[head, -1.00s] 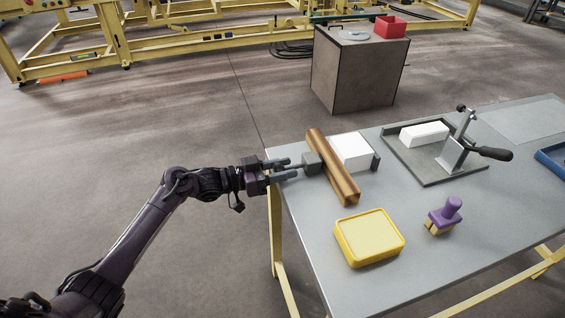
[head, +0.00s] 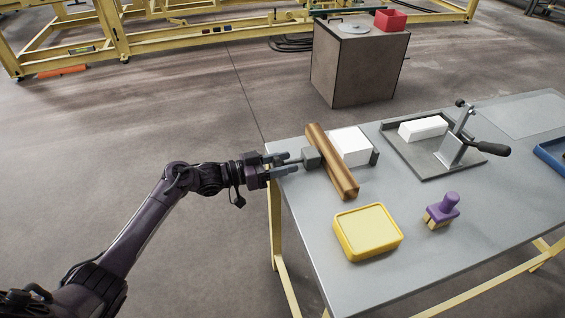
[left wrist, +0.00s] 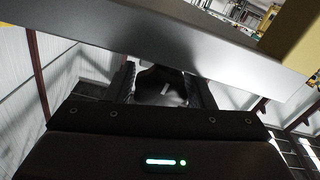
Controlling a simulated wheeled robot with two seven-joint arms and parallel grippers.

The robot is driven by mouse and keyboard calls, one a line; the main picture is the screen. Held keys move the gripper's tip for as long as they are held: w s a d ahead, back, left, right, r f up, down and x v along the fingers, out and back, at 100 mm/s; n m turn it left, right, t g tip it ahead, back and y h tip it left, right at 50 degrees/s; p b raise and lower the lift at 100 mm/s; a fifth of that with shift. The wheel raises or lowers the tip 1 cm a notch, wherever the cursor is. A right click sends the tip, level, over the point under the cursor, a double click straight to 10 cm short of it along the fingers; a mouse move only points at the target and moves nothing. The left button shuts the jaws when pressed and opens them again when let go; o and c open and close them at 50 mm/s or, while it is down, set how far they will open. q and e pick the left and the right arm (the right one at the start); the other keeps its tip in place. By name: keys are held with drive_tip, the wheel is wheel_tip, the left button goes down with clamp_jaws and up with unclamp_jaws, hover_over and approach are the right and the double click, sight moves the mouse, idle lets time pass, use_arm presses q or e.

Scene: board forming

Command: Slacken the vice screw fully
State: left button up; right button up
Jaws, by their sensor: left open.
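The vice stands at the left end of the grey table. It has a long brown jaw bar (head: 331,163), a white block (head: 352,146) behind it and a small dark grey end plate (head: 374,157). The grey screw end (head: 312,158) juts from the bar's left side, towards the table edge. My left gripper (head: 291,163) is open at the screw's outer end, its fingers pointing at the vice. In the left wrist view, a dark rounded part (left wrist: 160,86) shows between the two fingers; contact cannot be told. My right gripper is not in view.
A yellow tray (head: 368,232) and a purple-handled stamp (head: 441,211) lie in front of the vice. A grey plate (head: 432,165) with a lever press and a white block is to the right. A blue tray (head: 550,156) is at the right edge.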

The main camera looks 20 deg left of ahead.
use_arm(q)
drive_tip(key=v, duration=0.7)
drive_tip(key=shift+s+a, duration=0.2)
drive_tip(key=shift+a, duration=0.15)
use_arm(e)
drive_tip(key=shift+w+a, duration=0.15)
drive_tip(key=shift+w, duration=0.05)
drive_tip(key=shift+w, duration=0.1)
